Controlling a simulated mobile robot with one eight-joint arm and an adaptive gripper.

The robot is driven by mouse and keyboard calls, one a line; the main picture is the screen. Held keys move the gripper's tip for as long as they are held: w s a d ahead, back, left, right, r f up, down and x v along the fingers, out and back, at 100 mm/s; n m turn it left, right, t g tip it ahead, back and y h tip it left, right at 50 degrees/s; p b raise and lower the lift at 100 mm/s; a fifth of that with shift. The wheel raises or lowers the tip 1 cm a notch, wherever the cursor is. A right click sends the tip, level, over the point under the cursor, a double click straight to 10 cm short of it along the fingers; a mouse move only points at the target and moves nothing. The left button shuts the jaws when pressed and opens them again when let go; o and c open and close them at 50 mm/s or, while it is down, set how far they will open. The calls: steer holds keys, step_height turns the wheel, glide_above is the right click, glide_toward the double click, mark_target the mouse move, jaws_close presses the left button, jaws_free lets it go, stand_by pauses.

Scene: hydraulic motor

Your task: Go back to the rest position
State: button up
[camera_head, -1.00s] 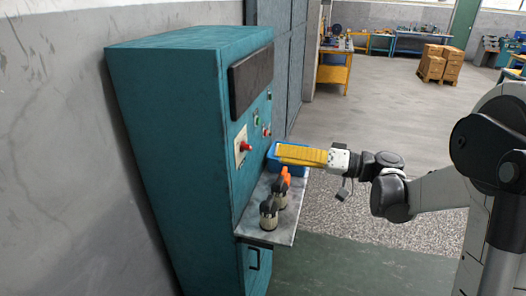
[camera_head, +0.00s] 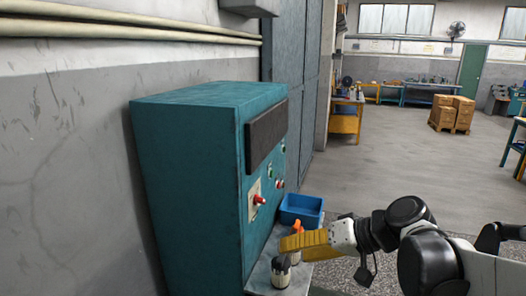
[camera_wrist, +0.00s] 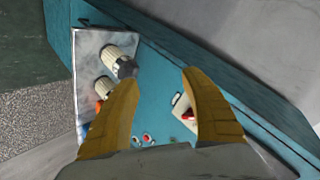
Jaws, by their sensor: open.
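My gripper (camera_head: 287,243) has yellow fingers and is at the front of the teal cabinet (camera_head: 190,180), over its grey shelf (camera_head: 262,272). In the wrist view the two yellow fingers (camera_wrist: 160,90) are spread apart with nothing between them. A cylindrical part with a dark top (camera_head: 281,270) stands on the shelf just below the fingertips. Behind it is an orange-topped part (camera_head: 298,227), partly hidden by the gripper. The wrist view shows two pale cylindrical parts, one nearer (camera_wrist: 119,60) and one beside it (camera_wrist: 106,88).
A blue bin (camera_head: 301,210) sits at the shelf's far end. The cabinet front has a dark screen (camera_head: 266,135) and a red button (camera_head: 259,200). A grey wall is on the left. Open floor (camera_head: 420,180) lies beyond, with cardboard boxes (camera_head: 452,112) further back.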

steer(key=s+d+f+h, duration=0.2)
steer(key=s+d+h, duration=0.2)
steer(key=s, duration=0.3)
steer(key=s+d+f+m+t+h, duration=0.1)
steer(key=s+d+f+h, duration=0.1)
steer(key=s+d+h, duration=0.3)
steer(key=shift+s+d+f+m+t, duration=0.35)
steer(key=shift+s+d, duration=0.35)
steer(key=shift+s, duration=0.2)
